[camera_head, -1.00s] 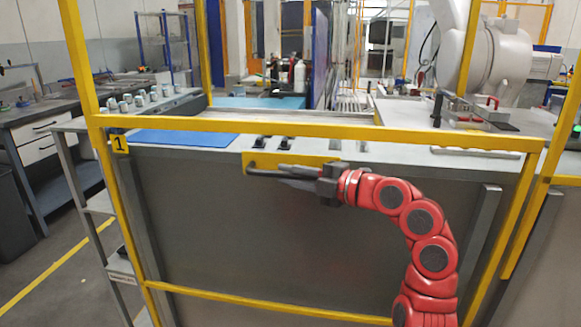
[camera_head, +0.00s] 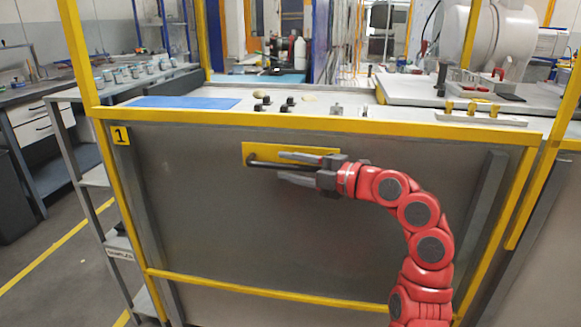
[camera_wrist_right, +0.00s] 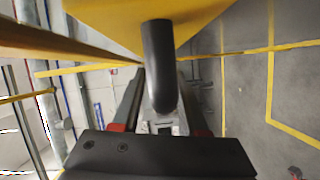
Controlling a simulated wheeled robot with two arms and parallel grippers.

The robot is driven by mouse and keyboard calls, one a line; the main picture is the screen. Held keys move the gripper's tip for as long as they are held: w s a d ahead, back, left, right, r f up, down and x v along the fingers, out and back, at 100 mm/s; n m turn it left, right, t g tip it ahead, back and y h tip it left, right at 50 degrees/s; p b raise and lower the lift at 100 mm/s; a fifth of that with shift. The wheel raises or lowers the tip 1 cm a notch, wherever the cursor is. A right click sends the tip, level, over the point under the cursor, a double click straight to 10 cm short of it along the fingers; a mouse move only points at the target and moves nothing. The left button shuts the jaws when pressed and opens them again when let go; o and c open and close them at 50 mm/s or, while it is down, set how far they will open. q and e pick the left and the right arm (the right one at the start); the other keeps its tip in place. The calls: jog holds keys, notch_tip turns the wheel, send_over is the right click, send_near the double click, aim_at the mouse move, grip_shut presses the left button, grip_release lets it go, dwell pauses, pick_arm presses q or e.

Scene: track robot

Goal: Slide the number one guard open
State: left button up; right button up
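The number one guard is a grey panel (camera_head: 300,225) in a yellow frame, with a yellow "1" label (camera_head: 121,136) at its upper left. A dark bar handle (camera_head: 262,162) sits on a yellow plate (camera_head: 258,149) near the panel's top. My right gripper (camera_head: 282,167) is open, one finger above the bar and one below it. In the right wrist view the handle (camera_wrist_right: 158,65) runs between the two open fingers (camera_wrist_right: 155,95). I cannot tell whether they touch it. My left gripper is not in view.
Behind the guard is a worktop with a blue mat (camera_head: 185,103) and small dark parts (camera_head: 265,103). A white robot arm (camera_head: 485,45) stands back right. A grey shelf rack (camera_head: 95,178) stands close on the left. The floor (camera_head: 55,285) at lower left is clear.

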dwell(0.3)
jog(key=p+v, duration=0.2)
jog(key=v, duration=1.5)
jog(key=shift+s+d, duration=0.15)
